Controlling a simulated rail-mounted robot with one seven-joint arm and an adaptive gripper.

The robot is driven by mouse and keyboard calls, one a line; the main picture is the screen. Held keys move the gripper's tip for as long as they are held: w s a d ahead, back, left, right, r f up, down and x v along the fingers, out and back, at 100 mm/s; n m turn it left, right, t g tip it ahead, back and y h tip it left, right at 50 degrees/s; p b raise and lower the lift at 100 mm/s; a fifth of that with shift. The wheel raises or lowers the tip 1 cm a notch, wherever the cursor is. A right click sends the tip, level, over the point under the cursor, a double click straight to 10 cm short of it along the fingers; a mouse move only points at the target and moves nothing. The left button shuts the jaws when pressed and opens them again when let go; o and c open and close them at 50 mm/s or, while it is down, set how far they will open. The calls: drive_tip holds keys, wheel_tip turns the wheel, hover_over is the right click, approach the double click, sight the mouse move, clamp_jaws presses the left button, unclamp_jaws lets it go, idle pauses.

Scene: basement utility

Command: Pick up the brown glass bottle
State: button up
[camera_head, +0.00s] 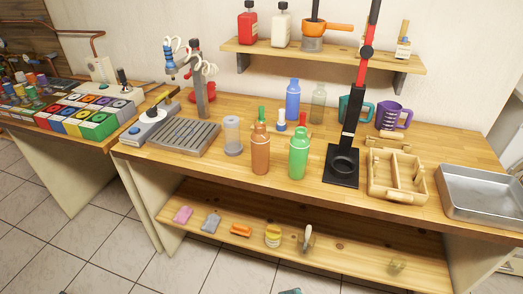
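The brown bottle (260,152) stands upright near the front edge of the wooden workbench (290,190), left of a green bottle (299,155) and close to it. Its surface looks orange-brown, with a narrower neck and a rounded cap. A small grey-teal part (290,291) shows at the bottom edge of the picture, perhaps the tip of my gripper. It is far below and in front of the bottle, and its fingers cannot be made out.
Behind the brown bottle are small green-topped and blue-topped items, a blue bottle (293,100) and a grey-green bottle (318,104). A black-and-red stand (341,165), wooden caddy (398,178) and metal tray (486,190) are right; a slatted grey rack (184,138) is left.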

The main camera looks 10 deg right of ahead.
drive_tip(key=shift+o, duration=0.3)
drive_tip(key=o, duration=0.9)
drive_tip(key=shift+o, duration=0.2)
